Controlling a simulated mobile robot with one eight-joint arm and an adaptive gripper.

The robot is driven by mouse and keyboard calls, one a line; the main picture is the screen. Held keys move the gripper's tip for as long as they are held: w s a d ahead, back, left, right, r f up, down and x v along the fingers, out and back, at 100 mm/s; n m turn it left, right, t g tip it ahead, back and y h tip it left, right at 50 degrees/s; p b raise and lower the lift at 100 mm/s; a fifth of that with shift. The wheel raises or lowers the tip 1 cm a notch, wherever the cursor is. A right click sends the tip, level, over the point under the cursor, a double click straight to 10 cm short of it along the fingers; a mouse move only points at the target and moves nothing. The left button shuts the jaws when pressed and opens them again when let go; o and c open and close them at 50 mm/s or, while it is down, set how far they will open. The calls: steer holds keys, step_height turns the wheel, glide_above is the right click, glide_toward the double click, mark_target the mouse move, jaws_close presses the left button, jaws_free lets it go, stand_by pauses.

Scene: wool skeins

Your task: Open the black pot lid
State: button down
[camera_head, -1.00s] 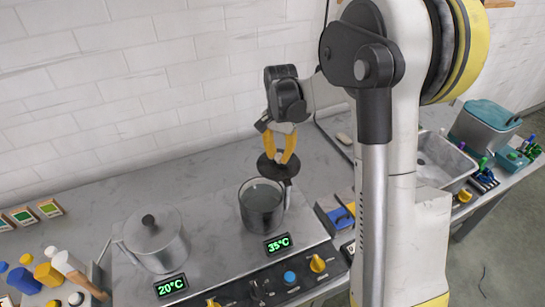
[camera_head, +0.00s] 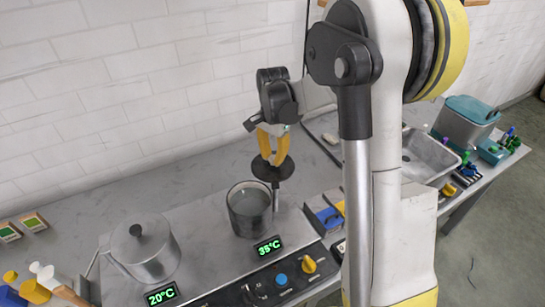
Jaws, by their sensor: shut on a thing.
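A black round lid (camera_head: 271,170) hangs in my gripper (camera_head: 272,157), whose yellow fingers are shut on its top; the knob is mostly hidden between them. The lid is above and slightly right of the dark pot (camera_head: 244,213). The pot stands uncovered on the stove, and its grey inside shows. A handle stands up at the pot's right side, below the lid. I cannot tell from this angle how high the lid is above the rim.
A grey lidded pot (camera_head: 141,250) stands left on the stove. The stove front has displays and knobs (camera_head: 309,265). A sink (camera_head: 428,157) and teal-lidded container (camera_head: 467,122) are right. The counter behind the pots is clear.

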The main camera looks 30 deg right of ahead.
mark_target(272, 159)
steer(key=c, duration=1.2)
jaws_free()
steer(key=shift+o, duration=0.2)
step_height(272, 159, up, 12)
steer(key=shift+s+a, duration=0.1)
steer(key=s+a+f+n+t+b, duration=0.1)
steer(key=s+a+n+t, duration=0.1)
steer(key=s, duration=0.4)
steer(key=s+a+f+n+t+b, duration=0.1)
steer(key=s+a+n+t, duration=0.1)
steer(key=s+a+n, duration=0.3)
steer(key=s+a+f+n+t+b, duration=0.1)
steer(key=s+a+n+t+b, duration=0.1)
steer(key=s+n, duration=0.4)
steer(key=s+a+t, duration=0.1)
steer(key=s+a, duration=0.1)
steer(key=s, duration=0.1)
steer(key=shift+s+a+f, duration=0.2)
steer(key=shift+f, duration=0.15)
